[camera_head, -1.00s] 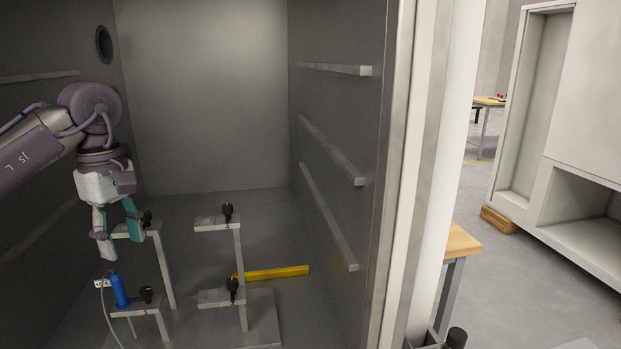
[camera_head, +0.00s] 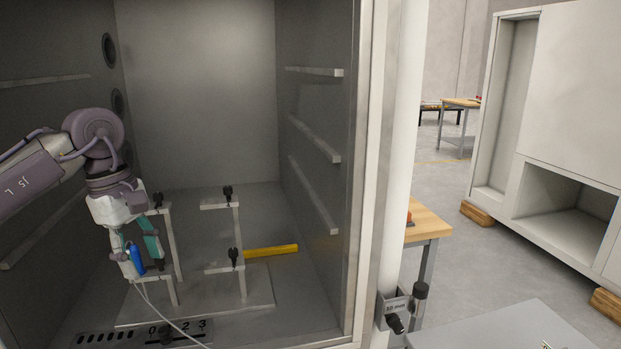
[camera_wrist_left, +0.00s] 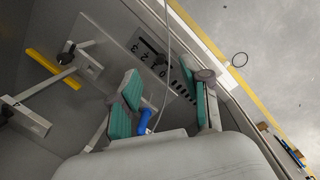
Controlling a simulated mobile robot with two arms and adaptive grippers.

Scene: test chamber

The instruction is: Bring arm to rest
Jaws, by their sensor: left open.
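My left gripper (camera_head: 145,262) hangs down inside the grey chamber at the left of the head view. Its green-padded fingers are open and point downward. A blue cylindrical part (camera_head: 136,258) with a thin pale cable shows by the fingers in the head view. In the left wrist view the blue part (camera_wrist_left: 145,120) appears beyond the gap between the open fingers (camera_wrist_left: 165,110), close to the left finger. It appears to stand on a low bracket with a black clamp, partly hidden by my gripper. My right gripper is in neither view.
Stands with black clamps (camera_head: 239,232) rise from a plate in the chamber, near a yellow bar (camera_head: 271,251). Rails (camera_head: 316,139) run along the right wall. A number-marked panel (camera_head: 150,334) lies at the front. A wooden table (camera_head: 427,224) and white cabinet stand outside right.

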